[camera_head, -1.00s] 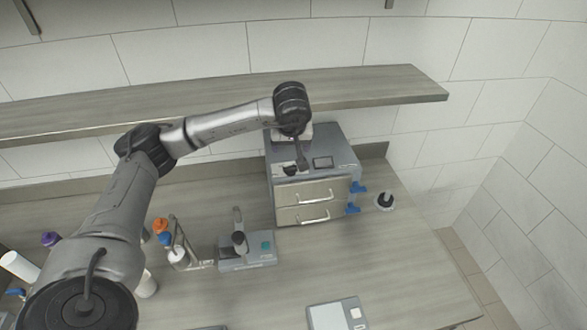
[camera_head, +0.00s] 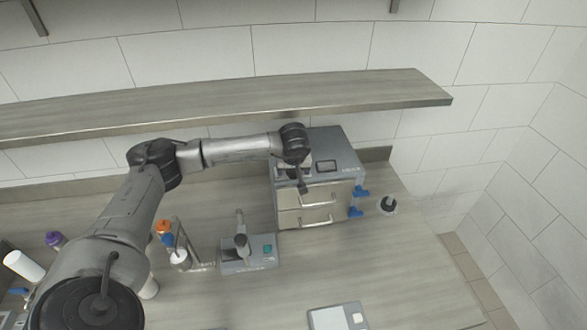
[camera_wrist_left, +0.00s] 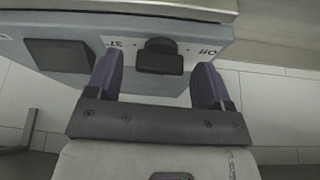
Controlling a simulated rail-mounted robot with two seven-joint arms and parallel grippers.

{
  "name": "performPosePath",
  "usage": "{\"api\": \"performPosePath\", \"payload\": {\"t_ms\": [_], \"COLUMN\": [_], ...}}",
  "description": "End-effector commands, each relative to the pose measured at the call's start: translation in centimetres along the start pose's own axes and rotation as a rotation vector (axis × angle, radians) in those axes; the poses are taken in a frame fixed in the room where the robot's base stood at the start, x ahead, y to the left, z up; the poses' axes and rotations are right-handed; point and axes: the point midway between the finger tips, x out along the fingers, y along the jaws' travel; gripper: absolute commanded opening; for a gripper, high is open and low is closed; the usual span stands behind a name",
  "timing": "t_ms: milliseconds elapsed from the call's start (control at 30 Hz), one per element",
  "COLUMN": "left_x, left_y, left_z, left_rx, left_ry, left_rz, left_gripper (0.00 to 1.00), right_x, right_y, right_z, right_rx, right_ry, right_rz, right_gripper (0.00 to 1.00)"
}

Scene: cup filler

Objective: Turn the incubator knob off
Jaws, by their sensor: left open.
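The incubator (camera_head: 335,140) is a grey box with two handled drawers, standing on the bench below the shelf. Its black knob (camera_wrist_left: 160,58) shows in the left wrist view, on a pale panel between the printed "37" and "Off", beside a dark display (camera_wrist_left: 60,55). My left gripper (camera_wrist_left: 157,66) is open. Its two purple fingers are on either side of the knob with gaps to it; I cannot tell how deep they reach. In the head view my left gripper (camera_head: 303,186) is small at the incubator's upper left front, and the knob is hidden there. My right gripper is not in view.
A wooden shelf (camera_head: 230,103) runs above and behind the incubator. Blue fittings (camera_head: 357,201) stick out at its right side, near a black-topped item (camera_head: 388,204). A small grey instrument (camera_head: 248,254) and several bottles stand to the left.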

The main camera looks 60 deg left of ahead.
Motion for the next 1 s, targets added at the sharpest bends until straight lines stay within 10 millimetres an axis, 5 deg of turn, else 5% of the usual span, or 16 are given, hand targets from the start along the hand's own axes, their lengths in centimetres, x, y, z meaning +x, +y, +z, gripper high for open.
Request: {"api": "performPosePath", "payload": {"t_ms": [300,800,1000], "left_x": [0.15,0.1,-0.04], "left_y": [0.02,0.02,0.17], "left_z": [0.01,0.0,-0.06], "left_rx": [0.0,0.0,-0.074], "left_ry": [0.0,0.0,-0.001], "left_rz": [0.001,0.001,-0.029], "left_gripper": [0.74,0.27,0.25], "right_x": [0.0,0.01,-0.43], "right_y": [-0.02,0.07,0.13], "right_z": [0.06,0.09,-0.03], "right_rx": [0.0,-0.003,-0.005], "right_ry": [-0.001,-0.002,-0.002], "right_rz": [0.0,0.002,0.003], "right_gripper": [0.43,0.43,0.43]}}
